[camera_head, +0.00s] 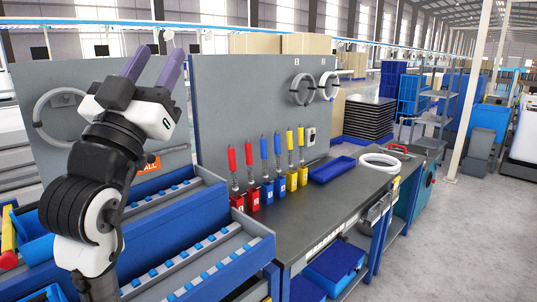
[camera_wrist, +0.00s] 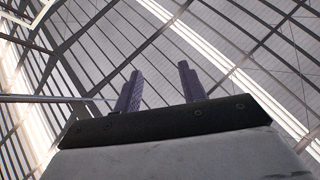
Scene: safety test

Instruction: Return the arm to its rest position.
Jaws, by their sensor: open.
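My gripper (camera_head: 153,62) is raised at the left of the head view, with its two purple fingers pointing up. The fingers are apart and nothing is between them. In the wrist view my gripper (camera_wrist: 158,90) shows the same two fingers apart against the roof beams. My arm rises in front of the blue racks and hides part of them and of the grey panel behind.
A dark workbench (camera_head: 325,208) holds red, blue and yellow tools (camera_head: 264,160) upright in holders, a blue tray (camera_head: 331,169) and a white coil (camera_head: 380,162). Blue racks (camera_head: 215,262) stand at lower left. A grey panel (camera_head: 235,95) stands behind. Floor at right is clear.

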